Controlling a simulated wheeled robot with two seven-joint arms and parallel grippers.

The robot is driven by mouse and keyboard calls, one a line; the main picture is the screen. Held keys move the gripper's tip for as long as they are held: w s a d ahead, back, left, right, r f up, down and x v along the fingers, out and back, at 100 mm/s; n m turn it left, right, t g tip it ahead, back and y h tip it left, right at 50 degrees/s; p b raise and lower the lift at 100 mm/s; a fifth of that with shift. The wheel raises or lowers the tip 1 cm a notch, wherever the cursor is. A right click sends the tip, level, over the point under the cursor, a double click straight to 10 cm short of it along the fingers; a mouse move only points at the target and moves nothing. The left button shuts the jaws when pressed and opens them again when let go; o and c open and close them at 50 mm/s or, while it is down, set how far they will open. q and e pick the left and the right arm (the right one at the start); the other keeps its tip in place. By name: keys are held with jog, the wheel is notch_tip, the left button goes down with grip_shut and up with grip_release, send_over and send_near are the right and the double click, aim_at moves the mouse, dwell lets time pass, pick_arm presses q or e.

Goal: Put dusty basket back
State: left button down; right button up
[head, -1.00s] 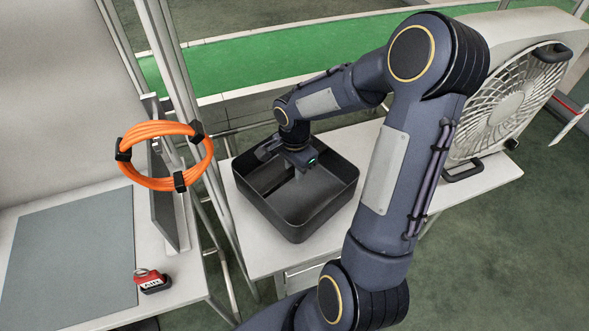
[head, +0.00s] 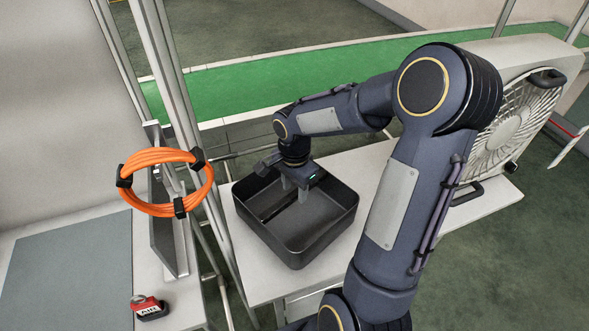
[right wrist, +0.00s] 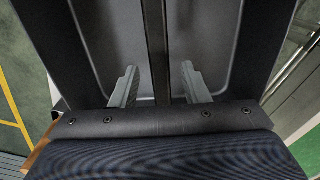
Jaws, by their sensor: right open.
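The dusty basket is a dark grey square tub (head: 298,250) on the white table, with a dark bar running across its middle. My right gripper (head: 294,188) is over the basket's far half, pointing down, open and empty. In the right wrist view the basket's bar (right wrist: 157,45) runs between the two spread fingers of my right gripper (right wrist: 160,85), with a gap on each side. How deep the fingertips reach beside the bar is hard to tell. My left gripper is out of view.
A white fan (head: 515,115) stands at the table's right end. An orange cable coil (head: 140,208) and a metal post (head: 185,120) are left of the basket. A red-and-black item (head: 149,308) lies on the left table. A green conveyor belt (head: 270,80) runs behind.

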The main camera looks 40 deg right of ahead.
notch_tip(320, 180, up, 9)
jog(key=s+a+r+n+t+y, duration=0.1)
jog(key=s+a+n+t+y, duration=0.2)
jog(key=s+a+n, duration=0.9)
jog(key=s+n+t, duration=0.2)
jog(key=s+n, duration=0.1)
jog(key=shift+s+a+r+t+y, duration=0.15)
jog(key=shift+s+r+t+y, duration=0.15)
jog(key=shift+r+y, duration=0.1)
dwell(0.4)
